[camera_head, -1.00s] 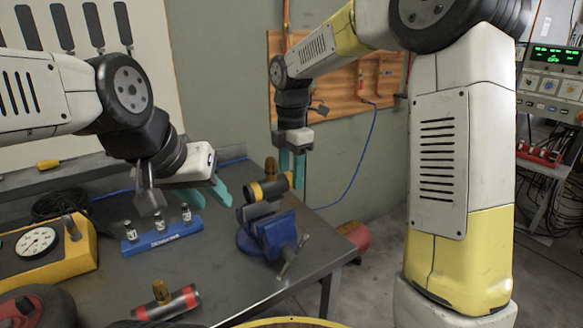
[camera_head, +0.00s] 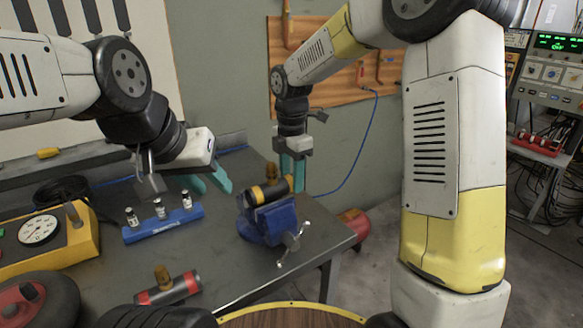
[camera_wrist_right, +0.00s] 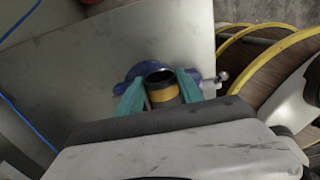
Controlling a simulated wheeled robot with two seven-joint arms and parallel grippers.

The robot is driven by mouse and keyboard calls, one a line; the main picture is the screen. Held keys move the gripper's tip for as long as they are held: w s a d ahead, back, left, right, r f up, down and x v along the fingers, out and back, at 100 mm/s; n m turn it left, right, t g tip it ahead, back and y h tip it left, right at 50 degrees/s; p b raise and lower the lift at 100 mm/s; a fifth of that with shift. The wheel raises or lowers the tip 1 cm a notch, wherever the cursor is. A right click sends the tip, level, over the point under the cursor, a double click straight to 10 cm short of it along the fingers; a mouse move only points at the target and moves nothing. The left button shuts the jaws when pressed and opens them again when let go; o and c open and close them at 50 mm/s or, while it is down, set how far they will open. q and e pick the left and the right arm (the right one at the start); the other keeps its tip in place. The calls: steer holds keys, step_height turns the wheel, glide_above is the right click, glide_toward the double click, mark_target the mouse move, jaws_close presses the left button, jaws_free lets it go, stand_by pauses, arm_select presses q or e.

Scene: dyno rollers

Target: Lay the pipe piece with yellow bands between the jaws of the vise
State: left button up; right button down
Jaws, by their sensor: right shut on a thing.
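The pipe piece with yellow bands (camera_head: 271,191) is dark with a brass fitting standing up from it. It lies roughly level, right at the top of the blue vise (camera_head: 266,222). I cannot tell whether it is down between the jaws. My right gripper (camera_head: 293,172) is shut on its far right end. My left gripper (camera_head: 212,180) hangs empty and open behind the blue vial rack, left of the vise.
A blue rack with vials (camera_head: 163,226) stands left of the vise. A second pipe piece with red bands (camera_head: 168,288) lies at the table's front. A yellow gauge box (camera_head: 50,245) is at left. The tabletop between rack and vise is clear.

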steer(key=shift+f, duration=0.95)
steer(key=shift+f, duration=0.1)
steer(key=c, duration=0.7)
jaws_free()
step_height(320, 180, up, 8)
steer(key=shift+f, duration=0.25)
steer(key=s+d+r+m+t, duration=0.2)
steer(key=s+d+m, duration=0.2)
steer(key=s+m, duration=0.2)
steer(key=s+d+r+m+t+y, duration=0.1)
steer(key=s+d+m, duration=0.4)
steer(key=m, duration=0.5)
steer(key=s+d+r+m+t+y, duration=0.1)
steer(key=s+d+r+m+t, duration=0.2)
steer(key=s+d+m, duration=0.2)
steer(key=shift+s+d+m, duration=0.1)
steer(key=shift+s+m, duration=1.5)
steer(key=shift+s, duration=0.5)
